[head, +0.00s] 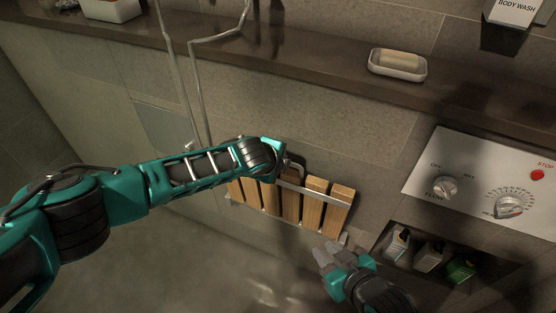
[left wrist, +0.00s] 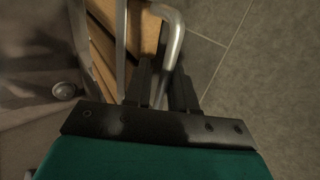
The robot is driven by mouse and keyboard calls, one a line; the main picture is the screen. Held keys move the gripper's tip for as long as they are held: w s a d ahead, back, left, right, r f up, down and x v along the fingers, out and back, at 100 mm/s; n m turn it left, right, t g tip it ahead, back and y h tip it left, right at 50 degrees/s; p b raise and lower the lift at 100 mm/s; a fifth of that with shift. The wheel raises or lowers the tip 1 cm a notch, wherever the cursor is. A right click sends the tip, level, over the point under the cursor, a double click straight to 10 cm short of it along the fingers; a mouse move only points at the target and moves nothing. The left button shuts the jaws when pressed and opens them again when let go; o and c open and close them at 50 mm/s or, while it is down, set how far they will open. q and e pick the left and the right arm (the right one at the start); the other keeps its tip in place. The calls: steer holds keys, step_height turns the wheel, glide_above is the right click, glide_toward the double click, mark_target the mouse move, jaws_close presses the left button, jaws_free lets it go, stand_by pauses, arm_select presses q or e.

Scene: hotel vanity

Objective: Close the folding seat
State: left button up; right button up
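The folding seat (head: 313,207) has several wooden slats on a metal frame, low on the tiled wall. Its slats look upright near the wall; I cannot tell the exact angle. My left arm crosses in front of its left part, and the left fingertips are hidden behind the wrist in the head view. In the left wrist view the left gripper (left wrist: 164,88) has its fingers apart, with a bent metal tube (left wrist: 175,45) of the seat between them. The seat's slats (left wrist: 103,50) show beside it. My right gripper (head: 322,248) is below the seat's right end, empty, its fingers slightly apart.
A stone ledge (head: 290,62) with a soap dish (head: 398,66) runs above the seat. A control panel (head: 480,185) and a niche with small bottles (head: 428,257) are at the right. A hose (head: 180,75) hangs at the left.

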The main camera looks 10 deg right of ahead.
arm_select(q)
steer(key=p+v, duration=0.1)
steer(key=v, duration=1.2)
steer(key=shift+p, duration=0.3)
